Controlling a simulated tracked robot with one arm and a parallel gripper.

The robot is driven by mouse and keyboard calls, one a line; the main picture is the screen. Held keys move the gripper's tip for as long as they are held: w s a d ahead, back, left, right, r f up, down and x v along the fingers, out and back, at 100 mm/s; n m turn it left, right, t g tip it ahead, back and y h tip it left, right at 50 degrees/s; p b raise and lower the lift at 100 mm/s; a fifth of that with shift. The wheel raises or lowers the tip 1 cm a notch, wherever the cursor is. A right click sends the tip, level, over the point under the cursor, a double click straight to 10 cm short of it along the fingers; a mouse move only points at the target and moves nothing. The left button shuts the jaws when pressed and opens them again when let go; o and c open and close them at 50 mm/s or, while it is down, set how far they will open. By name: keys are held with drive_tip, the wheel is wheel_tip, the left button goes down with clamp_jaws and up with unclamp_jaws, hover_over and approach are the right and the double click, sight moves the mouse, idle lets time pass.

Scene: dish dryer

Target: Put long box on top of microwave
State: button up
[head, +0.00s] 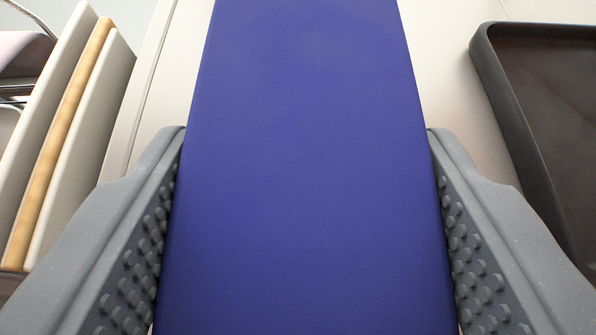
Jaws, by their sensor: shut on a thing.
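A long blue box (305,150) fills the middle of the head view and runs from the bottom edge to the top edge. My gripper (306,215) is shut on it, with one grey studded finger against each long side. The far and near ends of the box are out of view. A pale flat surface (455,75) shows behind the box on both sides; I cannot tell whether it is the microwave's top. I cannot tell whether the box touches that surface.
A dark rimmed tray (545,120) is at the right, close beyond the right finger. At the left, white boards or plates (85,150) and a wooden board (62,140) stand on edge in a rack. Pale surface shows between them and the box.

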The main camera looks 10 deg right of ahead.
drive_tip(key=shift+f, duration=0.3)
drive_tip(key=shift+f+b, duration=0.35)
drive_tip(key=shift+f, duration=0.2)
idle(0.3)
drive_tip(key=o, duration=1.3)
drive_tip(key=b+v, duration=0.4)
drive_tip(key=v, duration=1)
drive_tip(key=s+a+r+t+y+b, duration=0.1)
drive_tip(key=s+a+b, duration=0.3)
drive_tip(key=s, duration=0.3)
drive_tip(key=s+a+r+n+t+b, duration=0.1)
drive_tip(key=s+a+r+b, duration=0.1)
drive_tip(key=s+a+b, duration=0.2)
drive_tip(key=s+a+r+n+t+y+b, duration=0.1)
drive_tip(key=s+a+b, duration=0.4)
drive_tip(key=s, duration=0.7)
drive_tip(key=shift+a+r+y, duration=0.15)
drive_tip(key=shift+a+r, duration=0.15)
drive_tip(key=shift+a, duration=0.2)
drive_tip(key=shift+a+r+y, duration=0.15)
drive_tip(key=shift+a+r, duration=0.15)
drive_tip(key=shift+a, duration=0.25)
